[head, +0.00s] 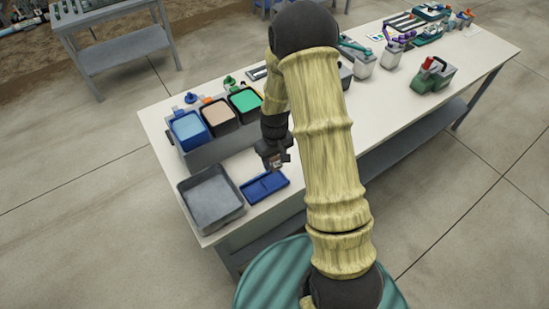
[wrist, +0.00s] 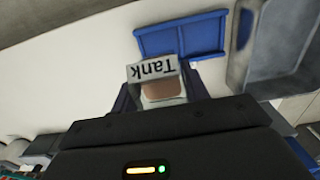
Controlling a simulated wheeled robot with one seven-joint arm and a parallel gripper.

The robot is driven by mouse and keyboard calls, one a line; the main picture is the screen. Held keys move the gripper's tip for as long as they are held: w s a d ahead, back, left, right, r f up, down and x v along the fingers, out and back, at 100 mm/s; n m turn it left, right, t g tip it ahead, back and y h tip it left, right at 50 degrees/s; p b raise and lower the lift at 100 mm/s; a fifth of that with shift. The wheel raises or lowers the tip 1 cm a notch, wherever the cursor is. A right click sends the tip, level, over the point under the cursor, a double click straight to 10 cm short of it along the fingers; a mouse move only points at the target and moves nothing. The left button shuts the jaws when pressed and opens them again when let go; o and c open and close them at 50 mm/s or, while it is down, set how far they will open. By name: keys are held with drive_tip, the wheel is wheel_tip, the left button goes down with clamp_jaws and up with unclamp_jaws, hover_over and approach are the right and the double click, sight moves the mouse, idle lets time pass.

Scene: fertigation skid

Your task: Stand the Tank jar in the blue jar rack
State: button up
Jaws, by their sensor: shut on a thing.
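The Tank jar (wrist: 160,91) is small, with brown contents and a pale label reading "Tank", upside down in the wrist view. My gripper (wrist: 158,98) is shut on it, a dark finger on each side. In the head view my gripper (head: 275,163) hangs over the white table just behind the blue jar rack (head: 265,188), and the jar is barely visible there. The rack, a low blue tray with a divider, also shows in the wrist view (wrist: 181,38), apart from the jar. It looks empty. My gripper body hides the jar's lower part in the wrist view.
A grey open tub (head: 211,198) stands left of the rack, close to it. Blue (head: 188,130), tan (head: 219,116) and green (head: 245,101) filled bins stand behind. A green carrier (head: 432,76) and white jugs are farther right. My arm hides the table's middle.

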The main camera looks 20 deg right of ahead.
drive_tip(key=shift+f+b, duration=2.9)
drive_tip(key=shift+f, duration=1.25)
drive_tip(key=o, duration=1.1)
drive_tip(key=shift+r, duration=0.1)
drive_tip(key=shift+r+p, duration=3.5)
drive_tip(key=shift+r, duration=0.95)
drive_tip(key=shift+r, duration=0.25)
drive_tip(key=s+r+m+t, duration=0.2)
drive_tip(key=s+r+m, duration=0.1)
drive_tip(key=s+r, duration=1.1)
wheel_tip(320, 180, up, 4)
drive_tip(key=shift+s+f+m+t, duration=0.15)
drive_tip(key=shift+m+t, duration=0.15)
